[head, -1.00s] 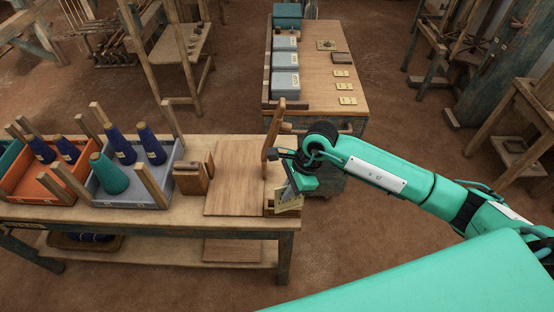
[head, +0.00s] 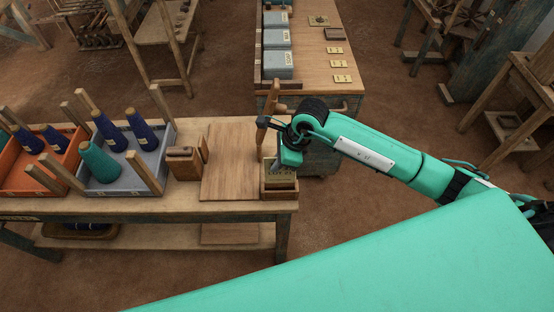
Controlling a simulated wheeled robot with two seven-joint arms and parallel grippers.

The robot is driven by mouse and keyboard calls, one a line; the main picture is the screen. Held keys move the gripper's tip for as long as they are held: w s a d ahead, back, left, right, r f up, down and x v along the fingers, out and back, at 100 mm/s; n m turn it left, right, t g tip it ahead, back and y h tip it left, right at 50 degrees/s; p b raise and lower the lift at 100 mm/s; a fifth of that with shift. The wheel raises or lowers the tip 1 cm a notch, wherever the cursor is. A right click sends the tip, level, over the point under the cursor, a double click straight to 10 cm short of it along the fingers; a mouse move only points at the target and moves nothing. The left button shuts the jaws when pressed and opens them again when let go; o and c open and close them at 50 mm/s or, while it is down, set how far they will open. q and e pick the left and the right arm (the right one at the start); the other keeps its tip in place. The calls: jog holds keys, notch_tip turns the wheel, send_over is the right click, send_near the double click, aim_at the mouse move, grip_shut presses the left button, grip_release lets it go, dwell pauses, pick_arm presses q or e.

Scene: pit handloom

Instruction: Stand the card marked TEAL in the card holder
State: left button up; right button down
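A pale yellow card (head: 280,174) stands nearly upright at the wooden card holder (head: 279,194) on the right end of the near bench. Its lower edge meets the holder's top; I cannot tell how deep it sits. Dark lettering shows on the card but is too small to read surely. My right gripper (head: 274,165) is at the card's upper edge and appears shut on it; its fingers are partly hidden. My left gripper is not in view.
A wooden board (head: 229,170) lies left of the holder, beside a brown wooden block (head: 184,164). A grey tray (head: 130,180) of yarn cones stands farther left. A wooden post (head: 267,110) rises behind the holder. The far table (head: 305,55) carries grey boxes and small yellow cards.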

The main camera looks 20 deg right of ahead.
aim_at(277, 175)
jog(key=shift+f+b, duration=0.85)
jog(key=shift+f, duration=1.15)
jog(key=shift+f+b, duration=1.1)
jog(key=shift+f, duration=0.05)
jog(key=c, duration=1.6)
grip_release()
jog(key=shift+o, duration=0.2)
jog(key=shift+r, duration=0.1)
jog(key=b+v, duration=0.3)
jog(key=v, duration=1)
jog(key=shift+s+d+r, duration=0.1)
jog(key=shift+s+r, duration=0.05)
jog(key=shift+r, duration=0.15)
